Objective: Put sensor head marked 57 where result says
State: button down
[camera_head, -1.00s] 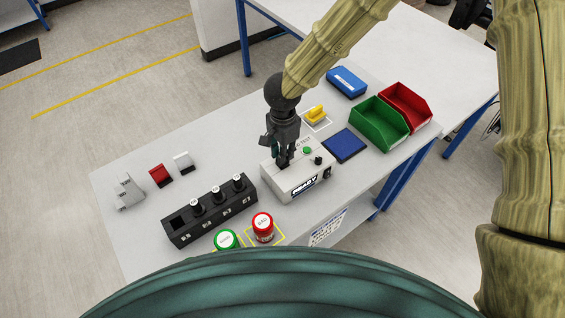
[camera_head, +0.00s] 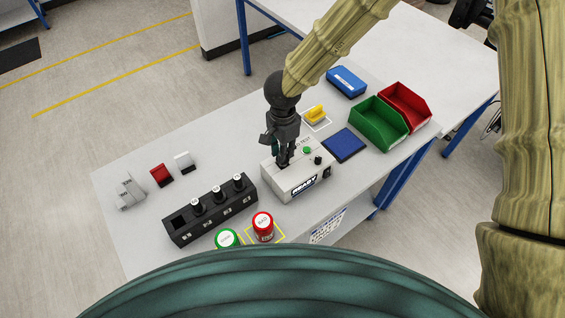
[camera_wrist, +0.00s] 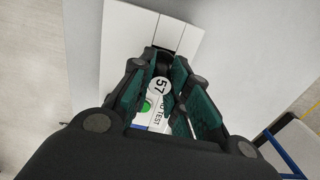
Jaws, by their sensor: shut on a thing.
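My gripper (camera_head: 284,160) points down over the left part of the white test box (camera_head: 302,184). It is shut on the sensor head marked 57 (camera_wrist: 160,87), whose round white top shows between the fingers in the wrist view. In the head view the fingers hide that head. The test box has a display reading "READY" and a green button (camera_head: 307,150). A black rack (camera_head: 212,213) holds several white-topped sensor heads, with an empty slot at its left end.
A green bin (camera_head: 378,123) and a red bin (camera_head: 405,105) stand at the right. A blue pad (camera_head: 344,145), a yellow object (camera_head: 315,114) and a blue box (camera_head: 347,81) lie near the test box. Small red (camera_head: 161,174) and white (camera_head: 183,161) blocks sit at the left.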

jog(key=shift+r+p, duration=0.95)
jog(key=shift+r, duration=2.25)
